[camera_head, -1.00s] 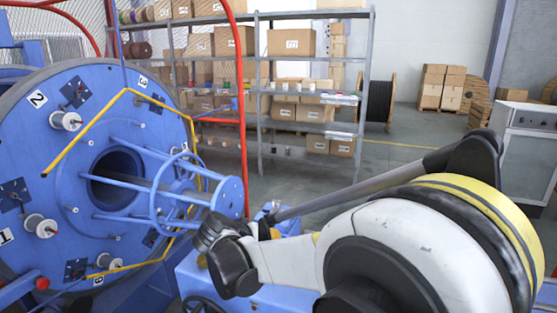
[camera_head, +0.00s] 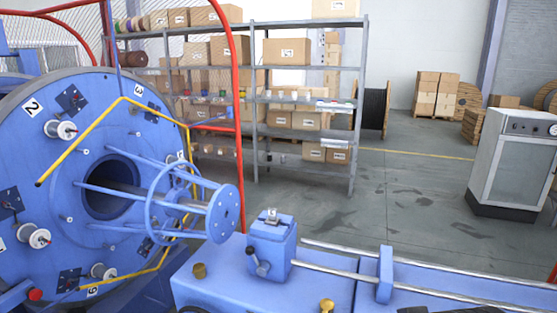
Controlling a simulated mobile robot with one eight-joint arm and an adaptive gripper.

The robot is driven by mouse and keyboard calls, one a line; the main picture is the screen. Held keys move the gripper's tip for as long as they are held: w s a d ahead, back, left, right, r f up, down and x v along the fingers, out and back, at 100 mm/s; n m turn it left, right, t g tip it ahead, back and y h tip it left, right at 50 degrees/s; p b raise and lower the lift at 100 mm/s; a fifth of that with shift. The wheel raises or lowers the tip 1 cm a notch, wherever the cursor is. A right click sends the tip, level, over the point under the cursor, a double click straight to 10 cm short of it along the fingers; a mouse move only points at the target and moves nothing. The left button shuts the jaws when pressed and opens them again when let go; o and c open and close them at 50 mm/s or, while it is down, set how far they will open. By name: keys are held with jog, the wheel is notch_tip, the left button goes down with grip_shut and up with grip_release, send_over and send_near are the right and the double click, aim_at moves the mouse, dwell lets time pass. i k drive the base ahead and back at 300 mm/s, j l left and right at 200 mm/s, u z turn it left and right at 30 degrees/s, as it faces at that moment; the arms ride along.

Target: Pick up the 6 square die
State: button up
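I cannot pick out a 6 square die in the head view; small items on the shelves are too tiny to tell apart. A blue block (camera_head: 271,250) with a small metal piece (camera_head: 272,216) on top stands on the machine bed, right of the wheel's hub. A black-knobbed lever sits on its front. My gripper is not in view. Only a dark shape, perhaps part of my arm, shows at the bottom edge.
A large blue wheel (camera_head: 45,175) with numbered spools and a yellow bent bar fills the left. Metal shelving (camera_head: 256,110) with cardboard boxes stands behind a red frame (camera_head: 238,150). Rails run right along the bed (camera_head: 225,280). A grey cabinet (camera_head: 512,160) stands right; open floor lies between.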

aim_at(273, 220)
jog(key=k+j+z, duration=0.2)
jog(key=j, duration=0.2)
jog(key=j+z, duration=0.2)
jog(key=j, duration=0.2)
jog(key=k+j+z, duration=0.2)
jog(key=j, duration=0.15)
jog(key=i+j+z, duration=0.15)
jog(key=j, duration=0.2)
jog(key=i+j+z, duration=0.15)
jog(key=j, duration=0.25)
jog(key=i+j+z, duration=0.15)
jog(key=j, duration=0.25)
jog(key=i+j+z, duration=0.15)
jog(key=j, duration=0.25)
